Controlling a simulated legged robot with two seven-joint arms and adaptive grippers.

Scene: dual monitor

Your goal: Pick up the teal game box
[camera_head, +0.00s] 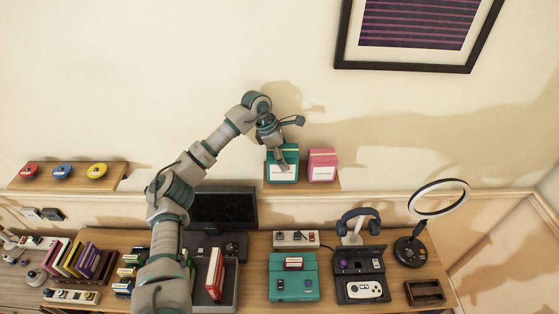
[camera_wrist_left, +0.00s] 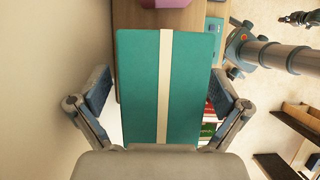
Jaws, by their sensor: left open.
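The teal game box (camera_head: 283,172) stands on a small wooden wall shelf (camera_head: 301,188), beside a pink box (camera_head: 323,165). My left gripper (camera_head: 285,138) is at the top of the teal box in the head view and partly covers it. In the left wrist view the teal box (camera_wrist_left: 140,85), with a pale stripe down it, lies between the two spread fingers of my open left gripper (camera_wrist_left: 160,104). A gap shows between each finger pad and the box sides. My right gripper is not in view.
Below the shelf, a long desk (camera_head: 330,301) holds a dark monitor (camera_head: 222,207), a teal console (camera_head: 293,278), headphones (camera_head: 360,222) and a ring lamp (camera_head: 439,197). Another wall shelf (camera_head: 70,183) with three coloured round items is at left. The wall above is free beneath a framed picture (camera_head: 415,68).

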